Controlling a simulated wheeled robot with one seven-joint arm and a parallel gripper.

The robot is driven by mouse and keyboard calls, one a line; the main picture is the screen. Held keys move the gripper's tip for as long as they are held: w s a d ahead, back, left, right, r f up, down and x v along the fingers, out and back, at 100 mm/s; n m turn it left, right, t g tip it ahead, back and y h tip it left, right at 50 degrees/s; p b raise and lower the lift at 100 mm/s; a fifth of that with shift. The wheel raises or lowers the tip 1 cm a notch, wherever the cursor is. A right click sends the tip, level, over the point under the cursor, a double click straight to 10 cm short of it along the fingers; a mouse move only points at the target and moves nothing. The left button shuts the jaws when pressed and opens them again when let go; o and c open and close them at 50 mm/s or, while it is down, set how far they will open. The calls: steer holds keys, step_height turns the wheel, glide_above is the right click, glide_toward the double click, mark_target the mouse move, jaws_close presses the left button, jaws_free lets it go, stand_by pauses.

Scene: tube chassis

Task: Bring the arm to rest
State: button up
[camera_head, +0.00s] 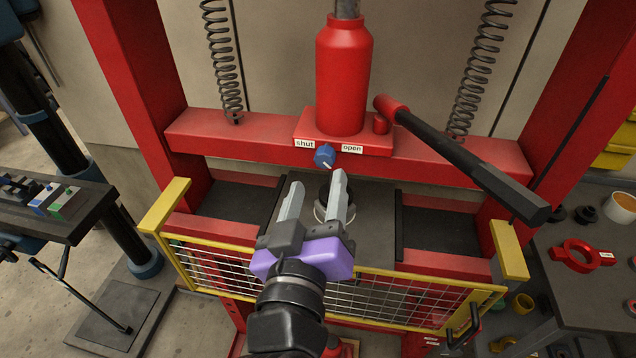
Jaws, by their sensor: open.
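My gripper (315,203) is in the middle of the view, at the end of my arm, which reaches up from the bottom edge. Its two grey fingers are apart and point up towards the red press. Nothing shows between them except the background. The fingers are below a blue knob (324,156) on the press's red crossbeam. The knob sits between a "shut" label and an "open" label. A dark round part with a pale ring (321,213) is partly hidden behind the fingers, on the dark press plate (372,225).
A yellow-framed mesh guard (400,302) crosses the press front, behind my arm. A black-gripped lever (470,165) slants down to the right from the red cylinder (342,75). Dark benches with parts stand at left (85,213) and right (550,240).

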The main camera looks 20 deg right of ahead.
stand_by(0.3)
steer(key=w+a+r+n+t+y, duration=0.2)
steer(key=w+a+n+t+y, duration=0.1)
steer(key=a+y, duration=0.15)
steer(key=s+a+f+n+y, duration=0.5)
steer(key=s+f+y, duration=0.2)
steer(key=f+y, duration=0.25)
steer(key=s+d+f+m+g+h, duration=0.1)
steer(key=s+d+f+m, duration=0.1)
steer(key=s, duration=0.6)
steer(key=s+d+f+m+g+h, duration=0.1)
steer(key=s+d+f+m, duration=0.1)
steer(key=s+d+f, duration=0.2)
steer(key=s+d+f+m+g+h, duration=0.1)
steer(key=s+d+f, duration=0.3)
steer(key=s+d, duration=0.4)
steer(key=s+m+h, duration=0.1)
steer(key=s, duration=0.3)
steer(key=shift+s+m, duration=0.35)
steer(key=shift+m, duration=0.05)
